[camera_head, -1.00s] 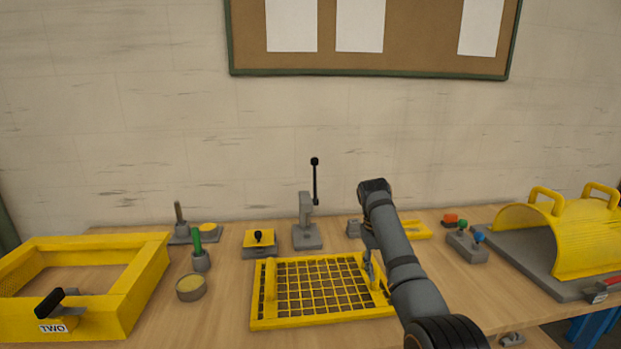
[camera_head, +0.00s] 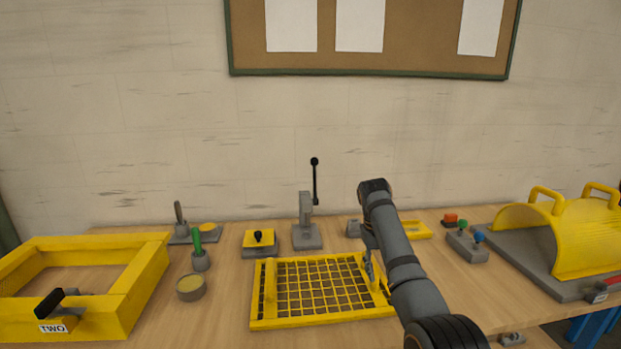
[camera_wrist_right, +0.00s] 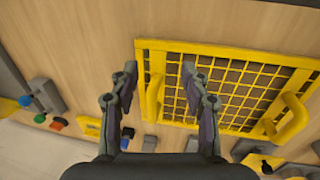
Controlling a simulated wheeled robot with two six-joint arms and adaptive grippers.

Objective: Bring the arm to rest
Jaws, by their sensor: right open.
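My right arm comes in from the lower right in the head view. Its gripper (camera_head: 369,268) points down over the right end of a yellow grid tray (camera_head: 325,321) and is partly hidden by the arm. In the right wrist view the gripper (camera_wrist_right: 156,80) has its two fingers spread apart with nothing between them. The left end of the grid tray, with a yellow handle, lies below and between the fingers there; the tray also shows in this view (camera_wrist_right: 215,47). I cannot tell the exact height of the fingers above it. My left gripper is not in view.
A yellow frame (camera_head: 137,285) labelled TWO stands at the left. A lever press (camera_head: 306,222) stands behind the tray. A yellow arched guard (camera_head: 590,240) is at the right, near a button box (camera_head: 467,247). A small round tin (camera_head: 191,289) sits left of the tray.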

